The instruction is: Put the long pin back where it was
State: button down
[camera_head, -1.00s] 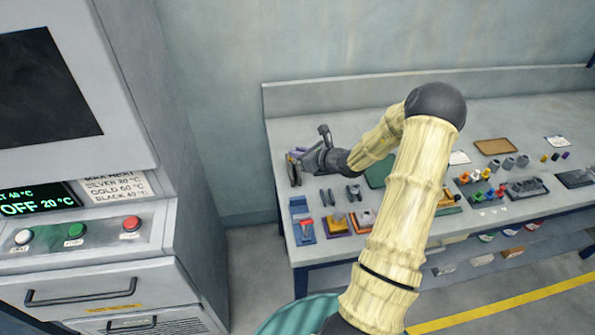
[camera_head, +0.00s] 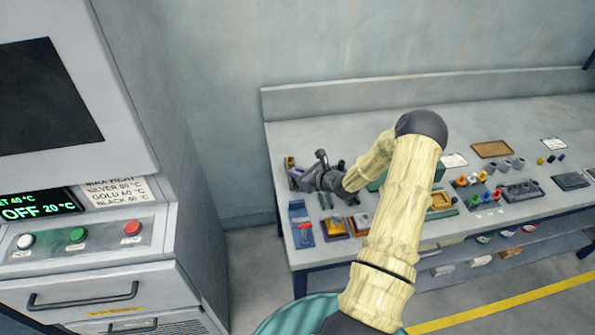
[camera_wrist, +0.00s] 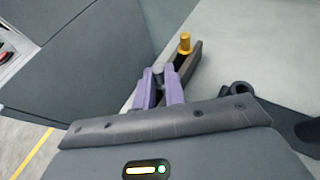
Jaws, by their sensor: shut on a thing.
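My gripper (camera_wrist: 160,92) shows two purple fingers in the wrist view. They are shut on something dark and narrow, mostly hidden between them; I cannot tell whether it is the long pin. A gold, round-headed pin (camera_wrist: 185,44) stands on the far end of a dark brown piece (camera_wrist: 191,62), just beyond the fingertips. In the head view my gripper (camera_head: 299,177) is low over the table's left end. The gold piece (camera_head: 290,161) is just behind it. Whatever is below my gripper is hidden.
The grey workbench (camera_head: 375,105) has a low back wall. In front of my gripper are a blue holder with a red piece (camera_head: 303,232) and small trays (camera_head: 335,227). Several coloured pegs (camera_head: 480,180) and a brown tray (camera_head: 491,149) are to the right. A grey machine (camera_head: 100,250) is left.

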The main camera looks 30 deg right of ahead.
jog(key=shift+f+b, duration=0.25)
jog(key=shift+b, duration=0.05)
jog(key=c, duration=1.5)
grip_release()
jog(key=shift+r, duration=0.1)
jog(key=shift+r+p, duration=0.25)
jog(key=shift+p, duration=0.1)
jog(key=shift+s+d, duration=0.15)
jog(key=shift+s, duration=0.2)
jog(key=b+v, duration=0.2)
jog(key=v, duration=0.9)
jog(key=shift+s+r+b, duration=0.1)
jog(key=shift+r+b, duration=0.1)
jog(key=shift+b, duration=0.15)
